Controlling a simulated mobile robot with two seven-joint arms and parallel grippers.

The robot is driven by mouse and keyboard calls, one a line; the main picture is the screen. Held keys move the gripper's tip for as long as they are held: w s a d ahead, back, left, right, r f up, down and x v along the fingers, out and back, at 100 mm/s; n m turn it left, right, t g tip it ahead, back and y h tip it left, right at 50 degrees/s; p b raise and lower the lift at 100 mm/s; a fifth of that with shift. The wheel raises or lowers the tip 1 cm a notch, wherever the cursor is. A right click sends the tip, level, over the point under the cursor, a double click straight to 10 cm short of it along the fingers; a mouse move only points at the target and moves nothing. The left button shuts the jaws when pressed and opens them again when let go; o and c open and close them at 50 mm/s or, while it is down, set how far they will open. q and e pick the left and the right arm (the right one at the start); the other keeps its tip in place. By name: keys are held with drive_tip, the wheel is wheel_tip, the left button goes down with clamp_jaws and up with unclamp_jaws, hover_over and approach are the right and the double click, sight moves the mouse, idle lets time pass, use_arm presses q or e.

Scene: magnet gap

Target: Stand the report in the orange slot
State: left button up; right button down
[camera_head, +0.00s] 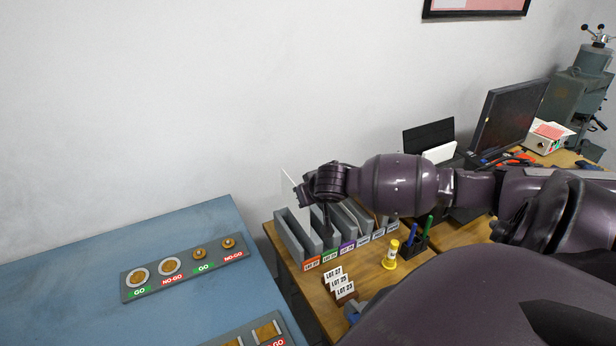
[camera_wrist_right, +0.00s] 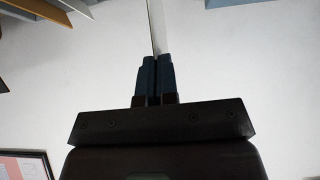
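The report, a thin white sheet (camera_head: 289,185), is pinched in my right gripper (camera_head: 302,194), which is shut on it. In the right wrist view the sheet (camera_wrist_right: 157,28) is seen nearly edge-on, rising from between the closed fingers (camera_wrist_right: 157,75). The gripper and sheet are above the grey slotted rack (camera_head: 292,238), over its left end. The orange slot is the leftmost one, marked by an orange label (camera_head: 312,264) on its front. My arm hides part of the rack's other slots. My left gripper is not in view.
Green, purple and further labels mark the neighbouring slots. LOT cards (camera_head: 340,286), a yellow-and-white bottle (camera_head: 390,255) and a pen holder (camera_head: 414,247) stand in front of the rack. A blue table (camera_head: 70,290) with a gauge board (camera_head: 185,267) lies to the left.

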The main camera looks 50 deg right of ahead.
sight(308, 218)
drive_tip(key=shift+f+b, duration=0.3)
drive_tip(key=shift+f, duration=0.35)
wheel_tip(308, 218, down, 4)
drive_tip(key=b, duration=0.3)
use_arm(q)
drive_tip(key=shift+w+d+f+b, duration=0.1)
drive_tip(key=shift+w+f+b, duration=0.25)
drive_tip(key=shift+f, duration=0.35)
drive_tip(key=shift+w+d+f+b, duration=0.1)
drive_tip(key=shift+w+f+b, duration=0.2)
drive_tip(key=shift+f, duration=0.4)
use_arm(e)
drive_tip(key=shift+f, duration=1.45)
drive_tip(key=c, duration=1.3)
unclamp_jaws()
use_arm(q)
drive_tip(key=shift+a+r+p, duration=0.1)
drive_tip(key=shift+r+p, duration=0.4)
drive_tip(key=shift+p, duration=0.1)
use_arm(e)
drive_tip(key=v, duration=1.1)
